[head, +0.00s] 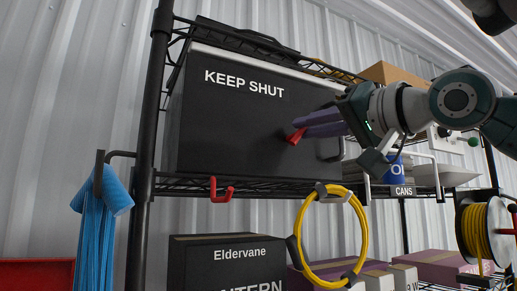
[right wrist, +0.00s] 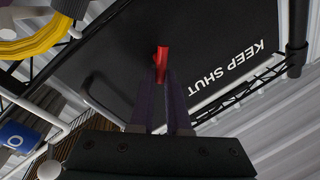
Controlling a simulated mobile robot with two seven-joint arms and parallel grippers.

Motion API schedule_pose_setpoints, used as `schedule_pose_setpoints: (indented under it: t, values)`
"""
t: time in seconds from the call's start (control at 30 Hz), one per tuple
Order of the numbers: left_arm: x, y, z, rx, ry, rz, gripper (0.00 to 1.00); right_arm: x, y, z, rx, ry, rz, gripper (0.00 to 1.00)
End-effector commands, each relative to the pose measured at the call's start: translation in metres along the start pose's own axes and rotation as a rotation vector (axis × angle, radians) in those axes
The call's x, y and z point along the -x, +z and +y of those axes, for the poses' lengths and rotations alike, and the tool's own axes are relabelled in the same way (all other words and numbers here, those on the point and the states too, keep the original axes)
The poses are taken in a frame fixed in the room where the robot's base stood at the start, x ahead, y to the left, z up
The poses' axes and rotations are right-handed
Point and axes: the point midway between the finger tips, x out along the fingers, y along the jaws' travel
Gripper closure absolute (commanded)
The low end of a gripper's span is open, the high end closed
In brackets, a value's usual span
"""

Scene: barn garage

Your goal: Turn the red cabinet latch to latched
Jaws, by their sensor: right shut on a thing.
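The black cabinet (head: 225,130) with "KEEP SHUT" on its front sits on a wire shelf. It also shows in the right wrist view (right wrist: 200,35). Its small red latch (head: 294,137) is on the door front and looks tilted in the head view. My right gripper (head: 302,127) reaches in from the right, its purple fingers shut on the red latch. In the right wrist view the latch (right wrist: 162,56) sticks out between the fingertips (right wrist: 165,78), which hide part of it. My left gripper is not in view.
A dark door handle (head: 331,150) is right of the latch. A red hook (head: 221,190) and a yellow cable coil (head: 310,262) hang below the shelf. A black post (head: 149,140) stands left of the cabinet. A blue cup (head: 397,170) is at the right, near my arm.

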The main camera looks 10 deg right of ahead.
Motion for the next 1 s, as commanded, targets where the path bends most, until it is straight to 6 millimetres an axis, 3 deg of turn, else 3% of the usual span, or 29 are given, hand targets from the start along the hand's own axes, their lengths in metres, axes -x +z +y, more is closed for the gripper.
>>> schedule_pose_setpoints:
  t: [0.37, 1.0]
  values:
    - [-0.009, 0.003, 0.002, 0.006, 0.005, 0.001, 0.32, 0.000, 0.005, 0.007, -0.355, 0.005, 0.066, 1.00]
    - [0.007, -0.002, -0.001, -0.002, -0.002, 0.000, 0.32, 0.001, 0.010, 0.012, -0.821, 0.008, 0.158, 1.00]
